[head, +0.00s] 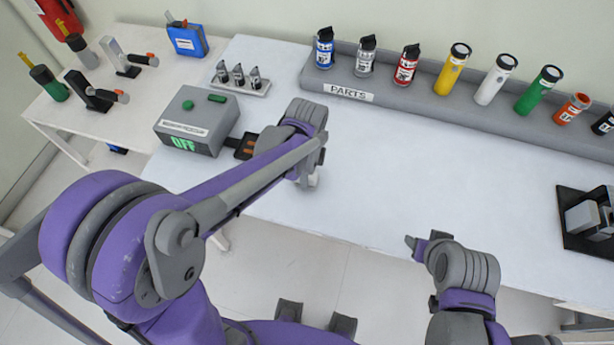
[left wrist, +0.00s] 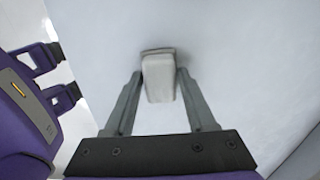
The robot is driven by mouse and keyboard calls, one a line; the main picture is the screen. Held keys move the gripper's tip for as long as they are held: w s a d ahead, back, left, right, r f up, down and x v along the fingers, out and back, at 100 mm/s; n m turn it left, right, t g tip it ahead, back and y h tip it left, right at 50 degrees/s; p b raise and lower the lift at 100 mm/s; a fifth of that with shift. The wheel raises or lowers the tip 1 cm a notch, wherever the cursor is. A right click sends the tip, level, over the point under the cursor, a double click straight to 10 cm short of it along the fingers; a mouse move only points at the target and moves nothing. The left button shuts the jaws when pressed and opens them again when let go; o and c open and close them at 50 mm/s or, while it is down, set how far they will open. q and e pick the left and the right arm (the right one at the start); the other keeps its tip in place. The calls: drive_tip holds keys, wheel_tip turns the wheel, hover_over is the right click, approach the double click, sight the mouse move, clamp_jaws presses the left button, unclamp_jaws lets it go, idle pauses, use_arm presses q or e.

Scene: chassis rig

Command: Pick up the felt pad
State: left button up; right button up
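A pale, whitish block that appears to be the felt pad (left wrist: 158,79) lies on the white table in the left wrist view.
A grey parts rack (head: 440,97) with several canisters runs along the back. A grey box (head: 197,122) reading OFF stands left of my left gripper. A black tray (head: 578,236) sits at the right. The middle of the white table (head: 410,170) is clear.

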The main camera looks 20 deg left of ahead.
use_arm(q)
drive_tip(key=c, duration=0.7)
wheel_tip(320, 180, up, 10)
drive_tip(key=shift+r+p, duration=0.1)
drive_tip(key=shift+p, duration=0.25)
drive_tip(key=o, duration=0.6)
drive_tip(key=c, duration=0.5)
drive_tip(key=shift+o, duration=0.2)
drive_tip(key=shift+d, duration=0.1)
